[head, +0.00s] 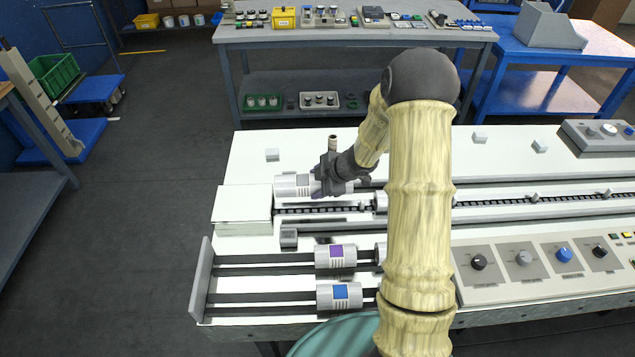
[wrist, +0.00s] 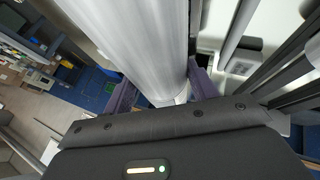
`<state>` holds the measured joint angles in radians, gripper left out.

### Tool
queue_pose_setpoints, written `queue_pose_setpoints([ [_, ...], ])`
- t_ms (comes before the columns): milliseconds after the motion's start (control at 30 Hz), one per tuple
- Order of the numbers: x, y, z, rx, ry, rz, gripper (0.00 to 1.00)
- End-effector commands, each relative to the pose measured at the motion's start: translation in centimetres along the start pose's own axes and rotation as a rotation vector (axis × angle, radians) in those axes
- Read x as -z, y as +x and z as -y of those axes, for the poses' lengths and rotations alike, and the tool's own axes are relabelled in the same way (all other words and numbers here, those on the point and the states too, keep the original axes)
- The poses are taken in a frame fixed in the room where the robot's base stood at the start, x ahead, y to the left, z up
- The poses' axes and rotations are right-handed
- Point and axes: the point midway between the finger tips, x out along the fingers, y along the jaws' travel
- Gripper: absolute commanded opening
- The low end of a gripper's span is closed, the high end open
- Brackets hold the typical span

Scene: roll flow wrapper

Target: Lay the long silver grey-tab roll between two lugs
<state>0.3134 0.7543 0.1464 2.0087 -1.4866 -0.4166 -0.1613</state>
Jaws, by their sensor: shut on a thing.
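My gripper (head: 323,183) is shut on a long silver roll (head: 292,186) and holds it over the left end of the conveyor. A greyish label shows on the roll beside the fingers. In the wrist view the roll (wrist: 140,38) runs between the two purple fingers (wrist: 160,92). The dark chain (head: 305,210) runs left to right below it. A small lug (head: 362,206) stands on the chain just right of the gripper, and two more lugs (head: 535,197) (head: 607,193) stand far right. My arm hides the middle of the chain.
A purple-tab roll (head: 336,257) and a blue-tab roll (head: 339,296) lie on dark rails at the front left. A white box-like cover (head: 242,204) stands at the chain's left end. A knob panel (head: 522,259) lies front right. Small light blocks (head: 272,155) sit along the back.

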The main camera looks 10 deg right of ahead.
Motion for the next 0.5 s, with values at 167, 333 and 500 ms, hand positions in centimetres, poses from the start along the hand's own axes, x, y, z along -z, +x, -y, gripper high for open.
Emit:
queue_pose_setpoints([
  [167,-0.8,1.8,0.9,-0.002,-0.002,-0.002,0.08],
  [333,-1.5,3.0,1.6,-0.003,-0.002,-0.002,0.08],
  [500,-2.2,4.2,2.2,-0.003,-0.003,-0.001,0.08],
])
